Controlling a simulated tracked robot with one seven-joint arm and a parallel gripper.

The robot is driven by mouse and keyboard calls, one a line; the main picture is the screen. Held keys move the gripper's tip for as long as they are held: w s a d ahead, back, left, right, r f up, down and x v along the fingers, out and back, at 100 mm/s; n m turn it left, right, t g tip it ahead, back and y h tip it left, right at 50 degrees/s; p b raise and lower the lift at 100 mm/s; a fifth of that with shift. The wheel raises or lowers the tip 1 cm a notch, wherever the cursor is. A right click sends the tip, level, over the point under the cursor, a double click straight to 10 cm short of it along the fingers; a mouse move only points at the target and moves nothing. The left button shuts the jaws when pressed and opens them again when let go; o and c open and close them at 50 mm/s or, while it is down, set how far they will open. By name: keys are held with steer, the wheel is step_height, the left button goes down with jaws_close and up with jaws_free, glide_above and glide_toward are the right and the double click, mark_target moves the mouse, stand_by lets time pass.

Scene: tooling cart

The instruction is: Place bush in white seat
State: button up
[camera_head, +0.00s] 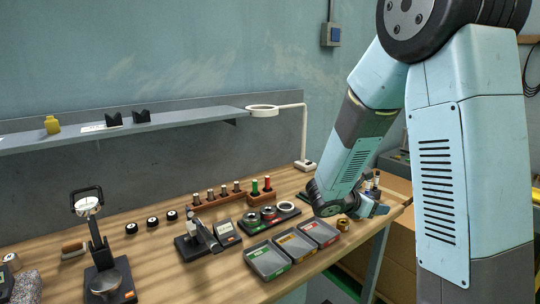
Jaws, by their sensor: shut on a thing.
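A dark block holds a row of round seats, and the white seat (287,208) is at its right end, beside a red-rimmed and a green-rimmed one. My gripper (372,209) is low over the right part of the bench, to the right of the white seat and apart from it. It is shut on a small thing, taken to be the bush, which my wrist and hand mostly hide. A small brass-coloured round piece (343,224) shows just below my wrist; I cannot tell whether it touches the bench.
Three trays, green (268,262), yellow (296,244) and red (321,234) labelled, stand in front of the seat block. A lamp (303,140), a peg rack (262,196) and a dial stand (99,255) are also on the bench.

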steer(key=w+a+f+n+t+y, duration=0.2)
steer(key=w+n, duration=0.1)
steer(key=w, duration=0.2)
steer(key=w+a+f+n+t+y, duration=0.2)
steer(key=w+f+n+y, duration=0.1)
steer(key=w, duration=0.2)
steer(key=w+a+f+n+t+y, duration=0.2)
steer(key=w, duration=0.4)
steer(key=shift+a+f+n+t, duration=0.1)
steer(key=shift+f+n+t, duration=0.3)
steer(key=shift+w+a+f+n+y, duration=0.3)
steer(key=shift+a+f+y, duration=0.1)
steer(key=shift+y, duration=0.1)
